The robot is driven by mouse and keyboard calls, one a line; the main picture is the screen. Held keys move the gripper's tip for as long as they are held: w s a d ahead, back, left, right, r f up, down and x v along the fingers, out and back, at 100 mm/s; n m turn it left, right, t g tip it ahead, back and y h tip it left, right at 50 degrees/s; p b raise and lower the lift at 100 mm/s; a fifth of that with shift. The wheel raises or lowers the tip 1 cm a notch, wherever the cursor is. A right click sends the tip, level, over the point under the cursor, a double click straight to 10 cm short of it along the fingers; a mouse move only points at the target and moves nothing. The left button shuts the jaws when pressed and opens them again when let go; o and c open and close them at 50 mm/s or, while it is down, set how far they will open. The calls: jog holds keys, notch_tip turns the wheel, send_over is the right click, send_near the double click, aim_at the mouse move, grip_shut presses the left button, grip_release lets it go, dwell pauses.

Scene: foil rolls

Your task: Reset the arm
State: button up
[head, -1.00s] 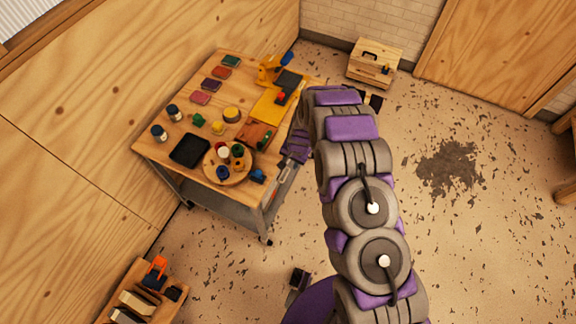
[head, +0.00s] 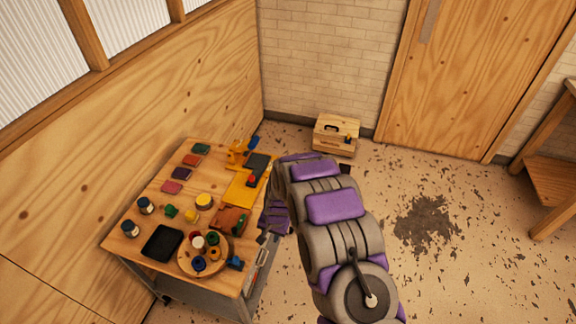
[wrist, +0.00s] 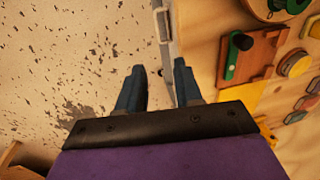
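My arm reaches out over the floor from the lower right of the head view. My gripper, purple with dark fingers, is beside the right edge of the wooden table (head: 145,215); its fingertips are hard to make out there. In the wrist view my gripper (wrist: 160,72) has its two blue-grey fingers apart, with nothing between them. The fingers are over the floor next to the table's edge. Small coloured rolls stand on a round wooden board (head: 188,262) at the table's near end.
The table holds a black tray (head: 162,243), a yellow piece (head: 238,193), coloured pads and jars. A wooden box (head: 336,136) stands on the floor by the brick wall (head: 320,60). A wooden bench (head: 552,180) is at the right. The floor between is open.

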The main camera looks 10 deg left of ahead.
jog(key=s+d+r, duration=0.4)
jog(key=d+r, duration=0.4)
jog(key=r, duration=0.4)
jog(key=s+d+r, duration=0.3)
jog(key=d+r, duration=0.4)
jog(key=r, duration=0.4)
jog(key=s+d+r, duration=0.4)
jog(key=s+d, duration=0.1)
jog(key=s, duration=0.4)
jog(key=s+d+r+g+h, duration=0.1)
jog(key=s+d+r, duration=0.3)
jog(key=s, duration=0.5)
jog(key=s+d+r+g+h, duration=0.1)
jog(key=s+d+r, duration=0.3)
jog(key=s+d, duration=0.4)
jog(key=shift+s+r+n, duration=0.15)
jog(key=shift+s+n, duration=0.15)
jog(key=shift+s, duration=0.15)
